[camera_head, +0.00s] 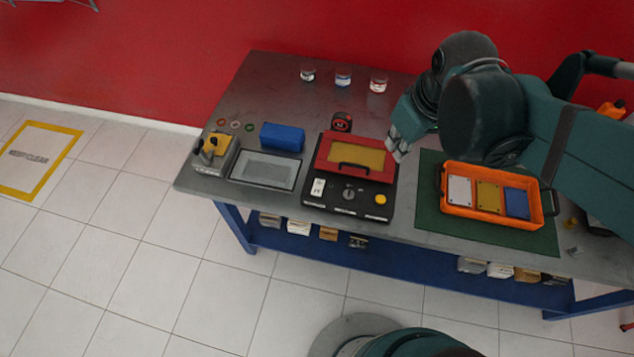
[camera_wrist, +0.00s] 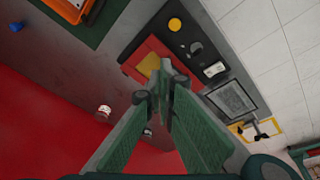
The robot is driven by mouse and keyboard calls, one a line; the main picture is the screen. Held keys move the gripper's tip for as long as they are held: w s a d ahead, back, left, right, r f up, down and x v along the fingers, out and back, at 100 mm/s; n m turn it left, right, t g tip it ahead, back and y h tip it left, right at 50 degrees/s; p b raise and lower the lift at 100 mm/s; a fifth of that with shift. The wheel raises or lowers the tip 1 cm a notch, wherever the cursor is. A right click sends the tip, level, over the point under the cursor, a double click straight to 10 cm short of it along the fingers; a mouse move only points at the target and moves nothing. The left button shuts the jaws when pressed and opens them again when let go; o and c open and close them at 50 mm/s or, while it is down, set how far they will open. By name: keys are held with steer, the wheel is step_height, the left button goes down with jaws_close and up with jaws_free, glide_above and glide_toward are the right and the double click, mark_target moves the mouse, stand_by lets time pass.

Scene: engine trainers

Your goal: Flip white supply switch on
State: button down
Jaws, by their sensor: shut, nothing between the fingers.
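The white supply switch (camera_head: 318,187) is a small white rocker at the front left of a black box (camera_head: 345,198) with a red and yellow lid. It also shows in the wrist view (camera_wrist: 214,69) on the dark panel edge. A dark knob (camera_head: 349,194) and a yellow button (camera_head: 380,199) sit to its right in the head view. My gripper (camera_head: 394,151) is shut and empty, above the table near the box's right back side, apart from the switch. In the wrist view my fingers (camera_wrist: 165,75) meet over the red lid. The switch's position is too small to tell.
An orange tray (camera_head: 474,212) with white, yellow and blue plates stands on a green mat (camera_head: 428,218) to the right. A grey tray (camera_head: 264,170), a blue block (camera_head: 282,137) and a yellow-topped device (camera_head: 213,152) lie left. Small jars (camera_head: 343,78) stand at the back.

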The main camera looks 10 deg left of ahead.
steer(key=a+n+g+p, duration=0.2)
steer(key=a+n+p, duration=0.15)
steer(key=a, duration=0.45)
steer(key=n+g+h+p, duration=0.1)
steer(key=n+g+p, duration=0.1)
steer(key=n, duration=0.4)
glide_above(317, 193)
steer(key=w, duration=0.2)
steer(key=shift+w+a+f, duration=0.1)
steer(key=shift+w+f, duration=0.05)
steer(key=shift+f, duration=1.65)
steer(key=shift+f, duration=0.1)
steer(key=shift+s+f+b, duration=0.25)
steer(key=shift+s+f, duration=0.05)
steer(key=shift+f, duration=1.95)
steer(key=shift+s+f+b, duration=0.3)
steer(key=shift+s+f, duration=0.05)
steer(key=shift+f, duration=1.95)
steer(key=shift+s+f+b, duration=0.25)
steer(key=shift+s+f, duration=0.05)
steer(key=shift+f, duration=1.95)
